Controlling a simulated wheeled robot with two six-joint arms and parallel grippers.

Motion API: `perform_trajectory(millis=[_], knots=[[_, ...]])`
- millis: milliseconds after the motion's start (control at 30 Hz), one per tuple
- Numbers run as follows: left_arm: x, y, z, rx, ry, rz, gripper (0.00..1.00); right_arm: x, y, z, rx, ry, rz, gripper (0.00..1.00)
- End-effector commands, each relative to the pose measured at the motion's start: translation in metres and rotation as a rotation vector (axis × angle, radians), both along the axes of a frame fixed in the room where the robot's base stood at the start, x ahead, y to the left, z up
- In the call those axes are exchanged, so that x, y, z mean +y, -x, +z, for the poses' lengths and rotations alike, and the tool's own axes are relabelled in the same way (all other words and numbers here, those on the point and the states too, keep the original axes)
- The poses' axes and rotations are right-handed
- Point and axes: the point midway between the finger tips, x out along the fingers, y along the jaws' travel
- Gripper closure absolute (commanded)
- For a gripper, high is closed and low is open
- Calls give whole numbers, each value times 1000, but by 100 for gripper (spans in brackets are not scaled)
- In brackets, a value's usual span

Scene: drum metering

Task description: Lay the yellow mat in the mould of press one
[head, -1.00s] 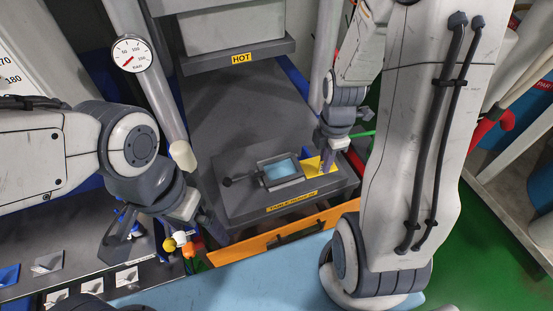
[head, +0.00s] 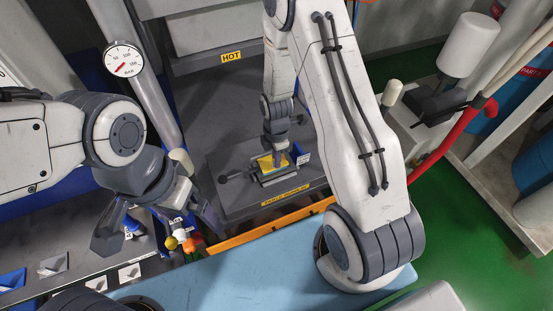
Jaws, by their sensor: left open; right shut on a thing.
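The small yellow mat (head: 265,164) is in my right gripper (head: 278,158), over the metal mould (head: 283,177) on the press's dark grey table. The mat covers much of the mould's pale blue inside. I cannot tell whether the mat touches the mould's bottom, and the gripper hides part of it. My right gripper is shut on the mat and points down. My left gripper (head: 155,218) is open at the left, away from the mould, above the grey bench.
The press's upper block, with a HOT label (head: 231,56), hangs behind the mould. A black-knobbed handle (head: 223,179) sticks out left of the mould. A round gauge (head: 123,59) is on the left column. Coloured knobs (head: 187,246) and small sample cards (head: 53,263) are by the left gripper.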

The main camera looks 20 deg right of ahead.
Motion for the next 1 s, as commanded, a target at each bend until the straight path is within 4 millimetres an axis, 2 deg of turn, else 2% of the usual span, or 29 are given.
perform_trajectory(millis=[33,167,533,600,633,1000], knots=[[0,0,6,0,0,-1,0,0,0,-4,3,0,0,100],[0,0,8,0,0,-1,0,0,0,-14,1,0,0,100],[0,0,3,0,0,-1,0,0,0,-20,-1,0,0,100],[0,0,4,0,0,-1,0,0,0,-19,-2,0,0,72],[0,0,4,0,0,0,0,0,0,-19,-1,0,0,61],[0,0,7,0,0,-1,0,0,0,-15,-2,0,0,61]])
